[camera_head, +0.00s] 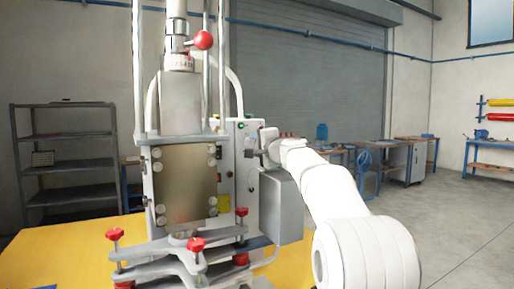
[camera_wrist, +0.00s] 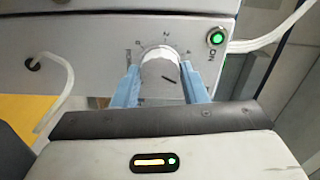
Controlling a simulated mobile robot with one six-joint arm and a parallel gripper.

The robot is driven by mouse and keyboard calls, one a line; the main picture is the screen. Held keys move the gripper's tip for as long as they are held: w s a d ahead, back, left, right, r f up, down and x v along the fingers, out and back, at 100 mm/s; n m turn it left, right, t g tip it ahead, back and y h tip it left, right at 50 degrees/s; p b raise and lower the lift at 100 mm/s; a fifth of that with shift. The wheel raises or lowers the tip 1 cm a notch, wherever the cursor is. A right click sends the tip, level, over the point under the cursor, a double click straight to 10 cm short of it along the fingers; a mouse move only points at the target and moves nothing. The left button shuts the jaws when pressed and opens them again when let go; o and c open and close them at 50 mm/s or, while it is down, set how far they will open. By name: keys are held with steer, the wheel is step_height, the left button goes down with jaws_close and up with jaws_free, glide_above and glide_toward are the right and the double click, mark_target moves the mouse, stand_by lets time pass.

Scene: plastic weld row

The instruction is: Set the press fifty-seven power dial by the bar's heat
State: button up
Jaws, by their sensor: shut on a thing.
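The press (camera_head: 183,185) stands in the middle-left of the head view, with a bronze-brown plate on its front. Its grey control box (camera_head: 228,180) is behind it on the right. In the wrist view the round grey power dial (camera_wrist: 160,72) sticks out of the box's pale face; a short dark mark lies right of its centre. Scale marks and digits ring its top, partly hidden. My gripper (camera_wrist: 160,85) has its blue fingers shut on the dial's two sides. In the head view my gripper reaches the box from the right, and the dial is hidden. I cannot single out the bar or its heat.
A lit green button (camera_wrist: 216,38) is right of the dial, with a white cable beside it. Red-knobbed clamps (camera_head: 197,245) stand at the press's foot on a yellow table (camera_head: 60,255). A grey box (camera_head: 281,207) is below my wrist. Shelves (camera_head: 65,150) stand left.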

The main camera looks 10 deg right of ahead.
steer(key=o, duration=1)
steer(key=shift+c, duration=0.2)
steer(key=b+v, duration=0.2)
steer(key=v, duration=0.5)
steer(key=shift+s, duration=0.35)
steer(key=shift+s+d, duration=0.1)
